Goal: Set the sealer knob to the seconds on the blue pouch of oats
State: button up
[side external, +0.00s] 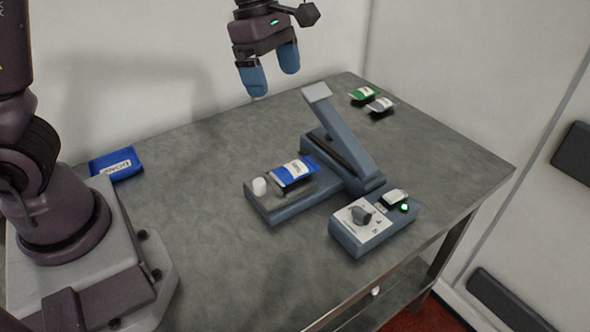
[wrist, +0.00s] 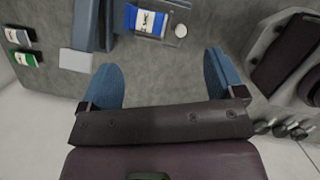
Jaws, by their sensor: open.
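The sealer's control box (side external: 372,228) stands near the table's right front edge in the side view. Its grey knob (side external: 361,214) sits on a white dial plate, with a green light (side external: 404,208) beside it. I cannot read the dial marks. The blue pouch (side external: 293,172) with a white label lies on the sealer's base; it also shows in the wrist view (wrist: 150,20). Its label is too small to read surely. My gripper (side external: 269,75) is open and empty, high above the table's back edge, far from the knob. The wrist view shows both blue fingers (wrist: 163,86) apart.
The sealer's arm (side external: 340,135) is raised behind the pouch. A white cylinder (side external: 259,186) stands left of the pouch. Green (side external: 364,95) and grey (side external: 380,105) pouches lie at the back right. A blue "DONE" tray (side external: 117,164) is at left. The table's left middle is clear.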

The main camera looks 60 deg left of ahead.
aim_at(312, 162)
jog(key=w+f+n+g+y, duration=0.1)
jog(key=w+f+n+y, duration=0.2)
jog(key=w+f+n, duration=0.9)
jog(key=shift+n, duration=0.7)
jog(key=s+f, duration=0.1)
jog(key=f, duration=0.6)
jog(key=s+f, duration=0.1)
jog(key=f, duration=0.3)
jog(key=shift+s+a+f, duration=0.25)
jog(key=shift+s+a, duration=0.05)
jog(key=shift+s, duration=0.05)
jog(key=c, duration=1.1)
